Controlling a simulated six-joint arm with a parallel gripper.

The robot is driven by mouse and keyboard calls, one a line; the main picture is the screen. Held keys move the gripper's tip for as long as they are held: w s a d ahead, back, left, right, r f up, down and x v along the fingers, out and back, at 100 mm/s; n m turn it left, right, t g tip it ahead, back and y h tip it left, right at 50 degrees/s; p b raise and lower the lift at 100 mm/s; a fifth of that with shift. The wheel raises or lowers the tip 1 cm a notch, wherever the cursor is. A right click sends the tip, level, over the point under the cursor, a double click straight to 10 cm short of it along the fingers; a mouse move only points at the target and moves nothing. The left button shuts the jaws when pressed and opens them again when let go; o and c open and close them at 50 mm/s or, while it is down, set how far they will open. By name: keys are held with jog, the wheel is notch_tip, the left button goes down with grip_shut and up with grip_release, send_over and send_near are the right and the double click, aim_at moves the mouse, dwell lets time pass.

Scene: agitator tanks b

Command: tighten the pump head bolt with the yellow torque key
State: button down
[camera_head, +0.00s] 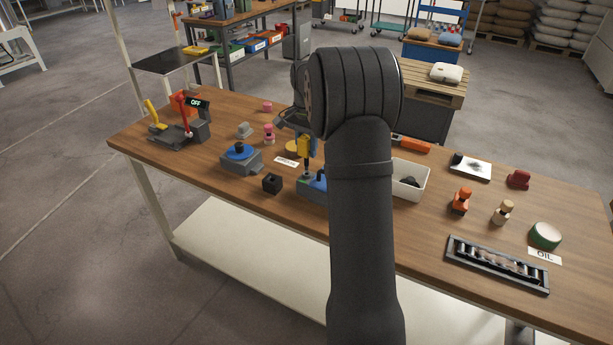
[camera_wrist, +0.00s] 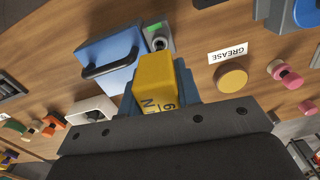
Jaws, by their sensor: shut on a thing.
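The yellow torque key (camera_head: 304,146) is upright in my gripper (camera_head: 306,139), its dark shaft pointing down toward the pump. In the wrist view the key's yellow body (camera_wrist: 155,82), with partly readable lettering, sits between the jaws of my gripper (camera_wrist: 160,88), which is shut on it. The blue pump (camera_head: 314,185) is partly hidden behind my arm. The wrist view shows its blue top (camera_wrist: 104,50) with a black handle, and a grey fitting with a green patch (camera_wrist: 156,30) beside it, just past the key. I cannot tell whether the key's tip touches the bolt.
A blue-topped grey unit (camera_head: 240,158) and a black block (camera_head: 272,184) stand left of the pump. A white bin (camera_head: 411,180) is right of my arm. A grease tin (camera_wrist: 231,78) lies near its label. A holder (camera_head: 180,136) with an OFF display stands far left.

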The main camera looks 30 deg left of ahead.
aim_at(307, 136)
jog(key=shift+r, duration=0.35)
jog(key=shift+r, duration=1.95)
jog(key=n, duration=0.6)
jog(key=n, duration=0.6)
